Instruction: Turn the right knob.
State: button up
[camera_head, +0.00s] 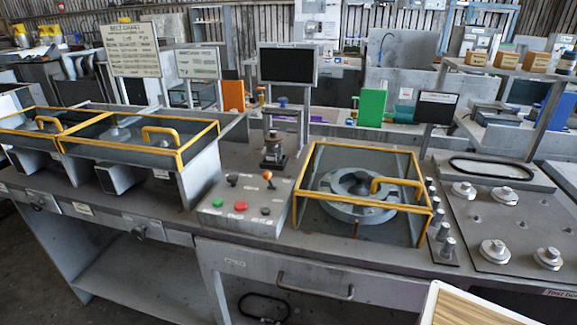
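Two round grey knobs stick out of the front face of the long grey workbench, below the yellow-framed housings. The right one of this pair (140,232) is under the second housing, and the left one (37,204) is near the picture's left edge. The right one has a small label to its left. Its turn angle is too small to read. Other knob-like parts sit on the bench top, so which one the task means is not certain. My gripper is not in view.
A control box (240,205) with red and green buttons and small levers stands mid-bench. Right of it is a yellow-framed glass cover (362,165) over a round flange. A drawer handle (315,288) juts from the front. A plate with several round fittings (510,220) lies at right.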

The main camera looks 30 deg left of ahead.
aim_at(139, 233)
jog(key=u, duration=2.6)
